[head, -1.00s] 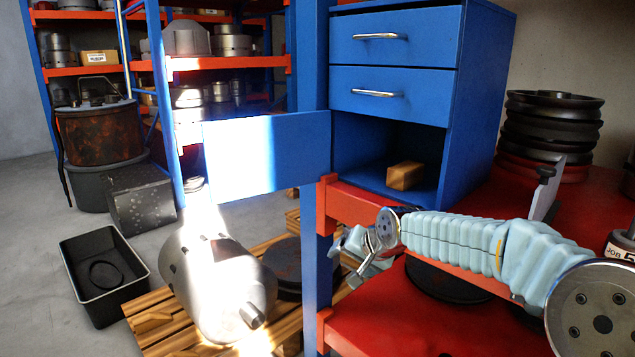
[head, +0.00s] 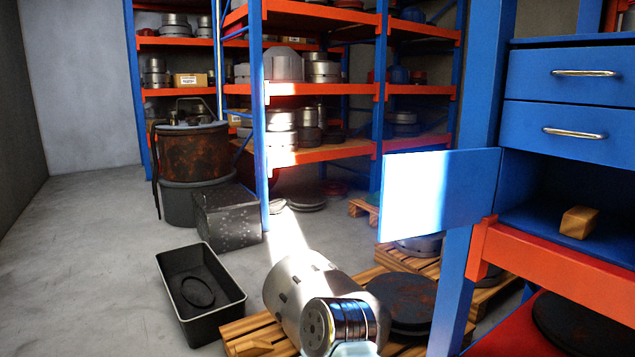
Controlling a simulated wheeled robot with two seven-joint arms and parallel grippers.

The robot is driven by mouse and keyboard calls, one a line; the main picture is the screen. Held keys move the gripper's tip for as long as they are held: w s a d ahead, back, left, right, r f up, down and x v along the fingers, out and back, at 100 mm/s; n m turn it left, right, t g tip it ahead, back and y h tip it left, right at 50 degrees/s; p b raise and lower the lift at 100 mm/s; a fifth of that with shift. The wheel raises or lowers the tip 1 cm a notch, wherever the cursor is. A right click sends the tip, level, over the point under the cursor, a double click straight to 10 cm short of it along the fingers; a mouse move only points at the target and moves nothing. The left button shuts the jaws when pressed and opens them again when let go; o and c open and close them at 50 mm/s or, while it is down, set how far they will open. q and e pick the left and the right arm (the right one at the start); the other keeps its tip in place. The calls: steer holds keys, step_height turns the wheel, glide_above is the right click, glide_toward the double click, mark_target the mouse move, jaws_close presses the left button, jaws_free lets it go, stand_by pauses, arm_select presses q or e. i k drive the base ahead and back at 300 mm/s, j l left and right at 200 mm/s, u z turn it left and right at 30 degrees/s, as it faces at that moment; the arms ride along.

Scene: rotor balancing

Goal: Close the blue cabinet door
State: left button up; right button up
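The blue cabinet (head: 568,90) stands at the right in the head view, on an orange-red bench, with two shut drawers above an open compartment. Its blue door (head: 440,193) is swung wide open and sticks out to the left of the compartment, lit brightly by sunlight. A small wooden block (head: 578,222) lies inside the compartment. A part of my arm shows at the bottom middle, in front of the pallet. Neither gripper can be seen.
A blue post (head: 462,280) stands before the cabinet's left side. A metal cylinder (head: 285,290) lies on a wooden pallet below the door. A black bin (head: 200,290) is on the floor, with stocked shelves (head: 330,90) behind. The floor at left is clear.

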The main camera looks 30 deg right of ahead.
mark_target(427, 192)
steer(key=i+j+u, duration=0.6)
steer(key=i+u, duration=0.2)
steer(key=i, duration=0.2)
steer(key=i+z, duration=0.7)
steer(key=i+j+z, duration=0.15)
steer(key=i+z, duration=0.4)
steer(key=z, duration=0.35)
steer(key=i+z, duration=0.1)
steer(key=z, duration=0.35)
steer(key=i+z, duration=0.15)
steer(key=z, duration=0.35)
steer(key=i+j+z, duration=0.1)
steer(key=z, duration=0.35)
steer(key=i+j+z, duration=0.1)
steer(key=z, duration=0.4)
steer(key=j+z, duration=0.25)
steer(key=z, duration=0.2)
steer(key=i+j+z, duration=0.15)
steer(key=z, duration=0.3)
steer(key=i+j+z, duration=0.25)
steer(key=z, duration=0.2)
steer(key=i+l+z, duration=0.1)
steer(key=z, duration=0.25)
steer(key=i+l+z, duration=0.1)
steer(key=z, duration=0.25)
steer(key=i+l+z, duration=0.1)
steer(key=z, duration=0.3)
